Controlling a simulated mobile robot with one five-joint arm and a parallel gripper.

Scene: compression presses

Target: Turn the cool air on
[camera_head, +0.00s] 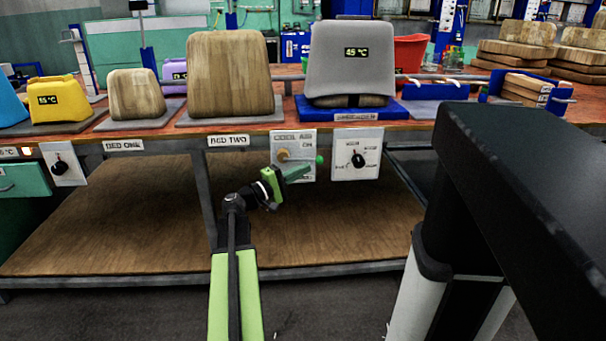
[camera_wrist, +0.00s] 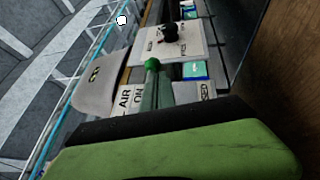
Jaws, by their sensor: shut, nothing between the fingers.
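The cool air panel (camera_head: 308,135) is a white plate under the bench's front edge, lettered with "AIR" and "ON". A brass-coloured hub (camera_head: 283,155) carries a lever that points right, about level, to a green ball knob (camera_head: 320,160). My gripper (camera_head: 301,171) is green and shut, with nothing held, just below the lever and close to the knob. In the wrist view, the gripper's narrow tip (camera_wrist: 153,85) overlaps the panel (camera_wrist: 129,98), with the green knob (camera_wrist: 152,64) just beyond it. The gripper hides the panel's lower part; I cannot tell whether it touches the lever.
A second white panel (camera_head: 345,171) with a black rotary knob (camera_head: 357,160) is just to the right. Above stands a grey press (camera_head: 335,80) reading 45 °C, beside wooden blocks (camera_head: 228,75). A wooden lower shelf (camera_head: 120,225) lies beneath the bench.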

